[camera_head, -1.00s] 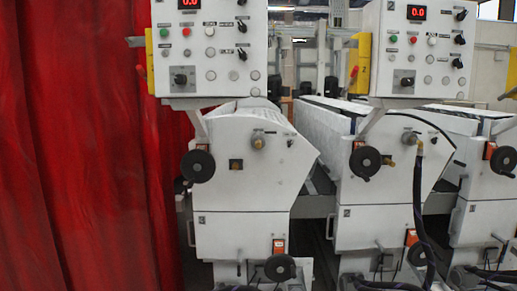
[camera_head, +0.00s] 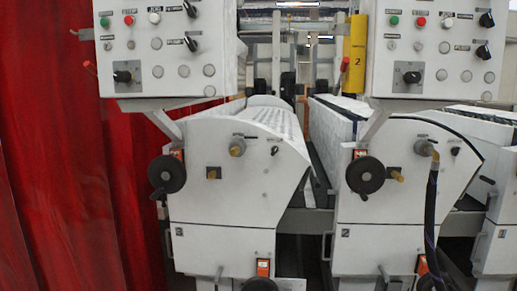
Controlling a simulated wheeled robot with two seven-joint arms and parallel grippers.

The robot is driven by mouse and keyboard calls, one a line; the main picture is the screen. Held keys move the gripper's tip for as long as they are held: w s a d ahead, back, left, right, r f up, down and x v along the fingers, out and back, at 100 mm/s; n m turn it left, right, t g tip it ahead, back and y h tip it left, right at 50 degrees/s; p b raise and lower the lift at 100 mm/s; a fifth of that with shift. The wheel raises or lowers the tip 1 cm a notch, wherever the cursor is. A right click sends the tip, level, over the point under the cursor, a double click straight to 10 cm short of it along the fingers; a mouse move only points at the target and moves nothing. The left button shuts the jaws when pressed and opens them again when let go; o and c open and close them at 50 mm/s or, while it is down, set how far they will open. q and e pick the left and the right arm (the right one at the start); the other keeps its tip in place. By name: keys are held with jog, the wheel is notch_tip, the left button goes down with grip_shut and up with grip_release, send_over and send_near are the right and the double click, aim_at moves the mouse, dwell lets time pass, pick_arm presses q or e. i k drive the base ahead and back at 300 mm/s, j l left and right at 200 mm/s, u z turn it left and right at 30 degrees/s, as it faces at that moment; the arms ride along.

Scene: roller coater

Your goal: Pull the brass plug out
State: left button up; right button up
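A round brass-coloured plug (camera_head: 237,146) sits in the upper side plate of the left coater unit (camera_head: 240,205), marked 3. A smaller brass piece (camera_head: 212,173) in a dark square mount is below and left of it. On the right coater unit (camera_head: 385,205), marked 2, a brass fitting (camera_head: 425,148) has a dark hose (camera_head: 432,205) hanging from it, and a small brass piece (camera_head: 397,176) sticks out lower left of it. I cannot tell for certain which piece the task names. Neither of my grippers is in view.
Black handwheels (camera_head: 167,174) stick out on each unit's left side. White control boxes (camera_head: 170,50) overhang above. A red curtain (camera_head: 60,150) hangs on the left. A narrow dark gap separates the two units. A yellow post (camera_head: 354,55) stands between the boxes.

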aim_at(234, 152)
jog(key=i+l, duration=0.2)
jog(key=l, duration=0.15)
jog(key=i+l, duration=0.2)
jog(key=l, duration=0.15)
jog(key=i+l, duration=0.2)
jog(key=l, duration=0.15)
jog(key=i+l, duration=0.2)
jog(key=i+l+u, duration=0.1)
jog(key=l, duration=0.35)
jog(key=i, duration=0.1)
